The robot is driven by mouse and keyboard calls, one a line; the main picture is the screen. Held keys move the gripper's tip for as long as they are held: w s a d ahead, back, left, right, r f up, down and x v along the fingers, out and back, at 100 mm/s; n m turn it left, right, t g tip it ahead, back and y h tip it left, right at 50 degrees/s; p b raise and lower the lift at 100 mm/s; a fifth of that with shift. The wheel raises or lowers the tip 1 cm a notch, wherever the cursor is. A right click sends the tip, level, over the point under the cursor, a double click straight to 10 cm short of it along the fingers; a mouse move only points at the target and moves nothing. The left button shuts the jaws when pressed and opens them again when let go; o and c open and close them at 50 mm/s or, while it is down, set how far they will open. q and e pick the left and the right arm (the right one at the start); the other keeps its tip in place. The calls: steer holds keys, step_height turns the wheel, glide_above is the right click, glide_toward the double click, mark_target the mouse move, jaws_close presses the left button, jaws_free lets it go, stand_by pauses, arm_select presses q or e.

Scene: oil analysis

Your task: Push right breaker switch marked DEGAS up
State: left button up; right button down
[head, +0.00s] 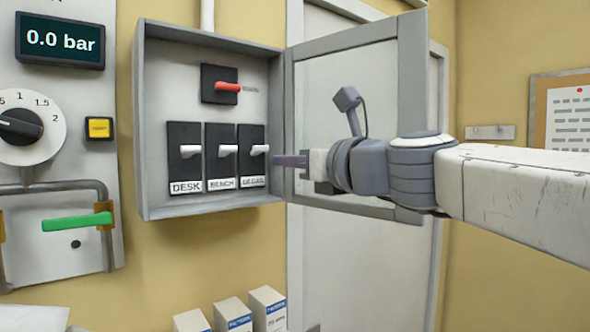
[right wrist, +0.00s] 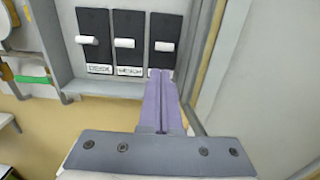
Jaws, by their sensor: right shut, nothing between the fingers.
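The DEGAS breaker switch (head: 259,150) is the rightmost of three black breakers in the open grey breaker box, with a white toggle sticking out. In the right wrist view its toggle (right wrist: 164,46) shows just above my fingertips. My right gripper (head: 278,160) is shut and empty, its purple fingers pointing left at the DEGAS breaker's right side, close to the toggle and slightly below it. I cannot tell whether they touch. In the right wrist view the fingers (right wrist: 160,76) cover part of the DEGAS label. My left gripper is not in view.
The DESK breaker (head: 190,151) and BENCH breaker (head: 228,150) stand left of DEGAS, with a red-handled switch (head: 228,87) above. The box door (head: 355,50) hangs open at the right, behind my right arm. Small boxes (head: 233,314) stand below.

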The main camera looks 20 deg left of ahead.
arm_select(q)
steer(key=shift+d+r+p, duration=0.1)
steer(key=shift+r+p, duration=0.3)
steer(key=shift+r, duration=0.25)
arm_select(e)
steer(key=s+d+r, duration=0.3)
steer(key=d+r, duration=0.1)
steer(key=shift+d, duration=0.35)
steer(key=shift+r, duration=0.1)
